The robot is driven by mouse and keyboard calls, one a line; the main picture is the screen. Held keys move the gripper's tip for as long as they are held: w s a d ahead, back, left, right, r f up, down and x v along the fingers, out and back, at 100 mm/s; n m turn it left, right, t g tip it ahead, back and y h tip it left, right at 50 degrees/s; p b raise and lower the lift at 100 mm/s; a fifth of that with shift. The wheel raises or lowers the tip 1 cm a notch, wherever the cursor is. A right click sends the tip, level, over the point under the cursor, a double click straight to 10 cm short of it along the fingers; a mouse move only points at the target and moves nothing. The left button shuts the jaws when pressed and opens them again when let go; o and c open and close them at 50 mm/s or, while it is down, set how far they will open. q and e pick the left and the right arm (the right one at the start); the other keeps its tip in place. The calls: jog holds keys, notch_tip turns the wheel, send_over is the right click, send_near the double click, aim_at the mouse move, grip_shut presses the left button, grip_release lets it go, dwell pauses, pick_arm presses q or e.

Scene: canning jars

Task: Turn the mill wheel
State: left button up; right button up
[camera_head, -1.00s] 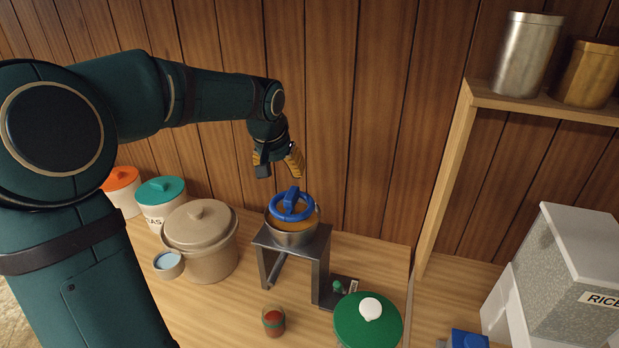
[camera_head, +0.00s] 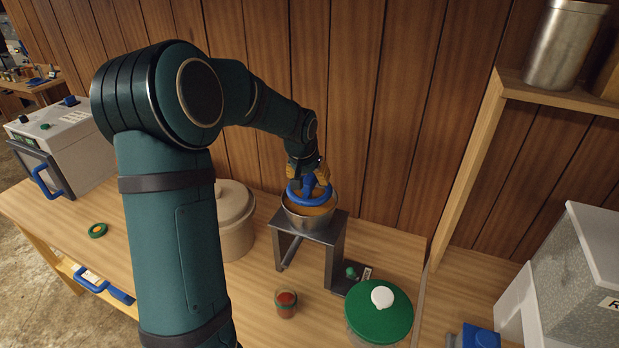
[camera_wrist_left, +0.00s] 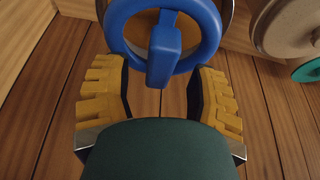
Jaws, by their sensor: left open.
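The blue mill wheel (camera_head: 310,195) sits on top of a metal bowl (camera_head: 297,217) on the mill's grey stand (camera_head: 338,243). Orange contents show inside the bowl around the wheel. My left gripper (camera_head: 309,175) points down right at the wheel. In the left wrist view the open yellow-padded fingers (camera_wrist_left: 160,95) stand apart, with the blue wheel (camera_wrist_left: 205,28) and its upright handle block (camera_wrist_left: 165,48) just beyond and partly between them. Contact cannot be told. My right gripper does not show.
A small jar with red contents (camera_head: 286,303) stands before the mill. A green-lidded container (camera_head: 380,312) is at its right and a beige lidded crock (camera_head: 236,222) at its left, partly behind my arm. The wooden wall (camera_head: 380,120) rises close behind.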

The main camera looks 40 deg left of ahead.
pick_arm(q)
jog(key=shift+w+f, duration=0.3)
jog(key=shift+f, duration=0.3)
grip_shut()
